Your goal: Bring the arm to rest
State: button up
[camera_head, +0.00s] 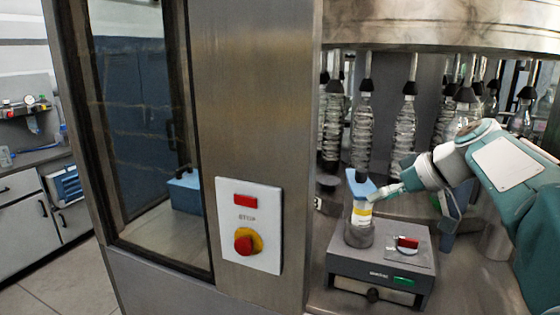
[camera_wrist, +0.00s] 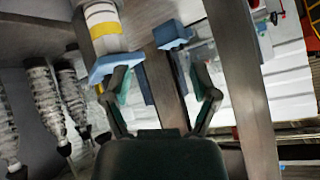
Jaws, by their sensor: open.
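My gripper (camera_wrist: 166,82) is open in the wrist view, with nothing held between its two fingers. Its left finger overlaps the blue top (camera_wrist: 115,66) of a white container with a yellow band (camera_wrist: 103,28); I cannot tell if they touch. In the head view my teal and white arm reaches in from the right, and its end is beside the same container (camera_head: 361,215). The container stands upright in a dark round holder on a grey device (camera_head: 385,268). The fingers are small and partly hard to make out in the head view.
Clear bottles (camera_head: 404,130) hang from the carousel behind the arm. A metal post (camera_head: 250,110) with a stop-button panel (camera_head: 248,225) and a glass door stand to the left. The grey device has a red switch (camera_head: 407,243).

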jog(key=s+a+f+m+h, duration=0.2)
jog(key=s+f, duration=0.6)
jog(key=s, duration=0.4)
jog(key=s+a+f+m+h, duration=0.2)
jog(key=s+f+m+h, duration=0.2)
jog(key=s+f, duration=0.5)
jog(key=s+h, duration=0.1)
jog(key=s, duration=0.3)
jog(key=shift+a+m+h, duration=0.3)
jog(key=shift+a, duration=0.05)
jog(key=shift+c, duration=0.3)
